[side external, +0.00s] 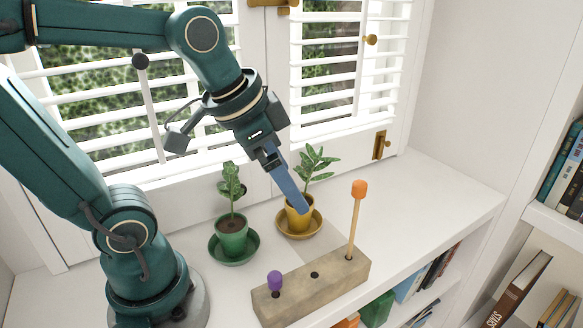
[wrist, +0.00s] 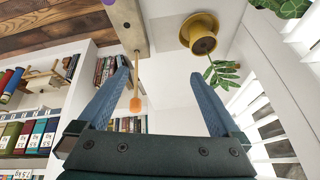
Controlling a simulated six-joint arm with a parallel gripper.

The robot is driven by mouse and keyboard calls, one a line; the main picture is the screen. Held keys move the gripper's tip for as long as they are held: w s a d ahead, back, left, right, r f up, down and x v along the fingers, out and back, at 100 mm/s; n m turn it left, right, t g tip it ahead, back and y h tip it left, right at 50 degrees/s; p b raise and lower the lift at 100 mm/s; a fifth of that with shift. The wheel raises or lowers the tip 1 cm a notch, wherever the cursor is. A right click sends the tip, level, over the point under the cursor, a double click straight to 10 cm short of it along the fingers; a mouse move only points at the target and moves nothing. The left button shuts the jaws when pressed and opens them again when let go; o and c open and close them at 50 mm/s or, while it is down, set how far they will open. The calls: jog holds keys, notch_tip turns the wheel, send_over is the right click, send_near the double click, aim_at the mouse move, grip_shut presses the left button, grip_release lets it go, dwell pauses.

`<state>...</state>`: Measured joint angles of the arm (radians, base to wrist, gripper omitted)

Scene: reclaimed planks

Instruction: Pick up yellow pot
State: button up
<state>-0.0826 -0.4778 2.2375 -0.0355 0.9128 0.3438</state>
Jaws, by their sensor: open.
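The yellow pot (side external: 292,219) stands upright on a yellow saucer (side external: 312,231) on the white sill, with a leafy plant in it. In the side view, my gripper (side external: 301,207) points down and its blue fingers partly cover the pot. In the wrist view, my gripper (wrist: 159,71) is open with nothing between its fingers. The yellow pot (wrist: 204,46) shows there at the top, beyond the right fingertip and not between the fingers. I cannot tell from these views whether a finger touches the pot.
A green pot (side external: 231,238) with a plant stands on a green saucer (side external: 247,252) to the left. A wooden block (side external: 318,289) in front holds an orange-topped peg (side external: 355,222) and a purple-topped peg (side external: 274,281). Shuttered windows stand behind. The sill to the right is clear.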

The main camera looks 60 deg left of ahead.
jog(key=s+d+f+n, duration=0.1)
jog(key=s+f+n, duration=0.1)
jog(key=s, duration=0.3)
jog(key=shift+s+f+n, duration=0.2)
jog(key=shift+f+n, duration=0.2)
jog(key=shift+f, duration=0.05)
